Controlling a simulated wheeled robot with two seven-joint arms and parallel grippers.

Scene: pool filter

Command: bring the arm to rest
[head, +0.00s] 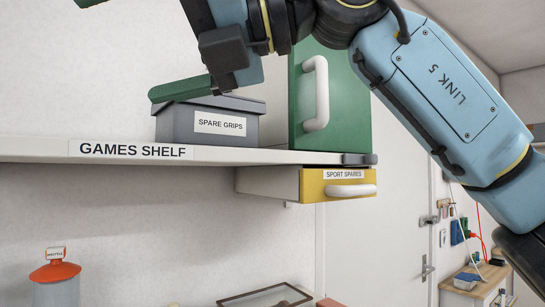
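My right arm comes in from the right, and its gripper (226,72) is over the games shelf, above and in front of the grey "SPARE GRIPS" box (175,125). A dark green bar-shaped piece (180,90) runs from beside the fingertips to the left, over the top of the box. I cannot tell whether the fingers grip it or only overlap it in this view. The finger gap is hidden. My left gripper is not in view.
The games shelf (40,149) carries the grey box and a green case (345,100) with a white handle. A yellow "SPORT SPARES" drawer (315,188) is under its right end. A red-lidded container (55,272) stands lower left. Space below the shelf's middle is clear.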

